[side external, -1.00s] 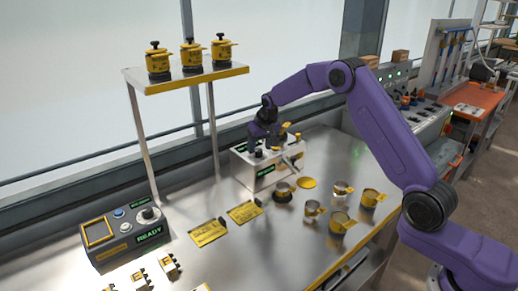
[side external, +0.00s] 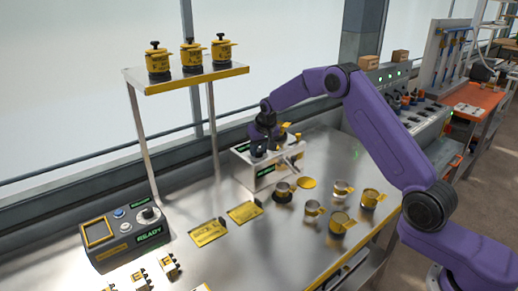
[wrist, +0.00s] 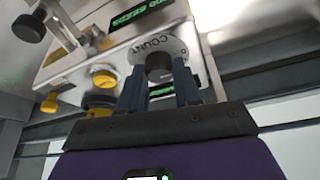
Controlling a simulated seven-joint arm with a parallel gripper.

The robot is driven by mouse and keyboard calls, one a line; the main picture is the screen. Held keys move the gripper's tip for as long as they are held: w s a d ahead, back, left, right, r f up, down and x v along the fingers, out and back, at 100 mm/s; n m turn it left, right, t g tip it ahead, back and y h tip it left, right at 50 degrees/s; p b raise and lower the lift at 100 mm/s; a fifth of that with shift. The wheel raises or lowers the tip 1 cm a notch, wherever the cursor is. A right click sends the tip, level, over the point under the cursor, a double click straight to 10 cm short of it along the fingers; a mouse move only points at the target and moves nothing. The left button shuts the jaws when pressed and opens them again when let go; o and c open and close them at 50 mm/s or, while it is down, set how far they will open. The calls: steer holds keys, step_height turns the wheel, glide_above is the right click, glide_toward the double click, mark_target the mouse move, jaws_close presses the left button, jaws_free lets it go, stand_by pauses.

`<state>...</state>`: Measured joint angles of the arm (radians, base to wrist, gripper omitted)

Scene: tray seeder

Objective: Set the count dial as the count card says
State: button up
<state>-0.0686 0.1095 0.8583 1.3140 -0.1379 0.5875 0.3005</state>
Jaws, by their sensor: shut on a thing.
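The count dial (wrist: 174,49) is a pale disc marked COUNT with a dark knob (wrist: 158,67), on the pale seeder box (side external: 263,176). In the wrist view my gripper (wrist: 160,82) has one finger on each side of the knob and is shut on it. In the side view my gripper (side external: 259,146) is at the top of the box and hides most of the dial. Two yellow cards, one nearer (side external: 208,232) and one farther (side external: 244,212), lie on the bench. Their print is too small to read, and I cannot tell which is the count card.
A green display (wrist: 142,14) on the box reads SEEDS, its number cut off. Metal cups (side external: 313,208) stand right of the box. A READY console (side external: 124,240) is at the left.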

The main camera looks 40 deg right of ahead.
steer(key=m+h, duration=0.1)
steer(key=m, duration=0.2)
steer(key=shift+w+a+m+g, duration=0.1)
steer(key=shift+a+m+g, duration=0.05)
steer(key=shift+m+g, duration=0.25)
steer(key=m+h, duration=0.1)
steer(key=m, duration=0.2)
steer(key=shift+m+g, duration=0.3)
steer(key=shift+g, duration=0.1)
steer(key=m, duration=0.2)
steer(key=m+g+h, duration=0.1)
steer(key=m, duration=0.1)
steer(key=shift+w+a+m+g, duration=0.15)
steer(key=shift+m+g, duration=0.55)
steer(key=shift+m, duration=0.7)
steer(key=shift+m+g, duration=0.3)
steer(key=shift+m, duration=0.4)
steer(key=o, duration=1)
steer(key=shift+o, duration=0.2)
steer(key=shift+w, duration=0.1)
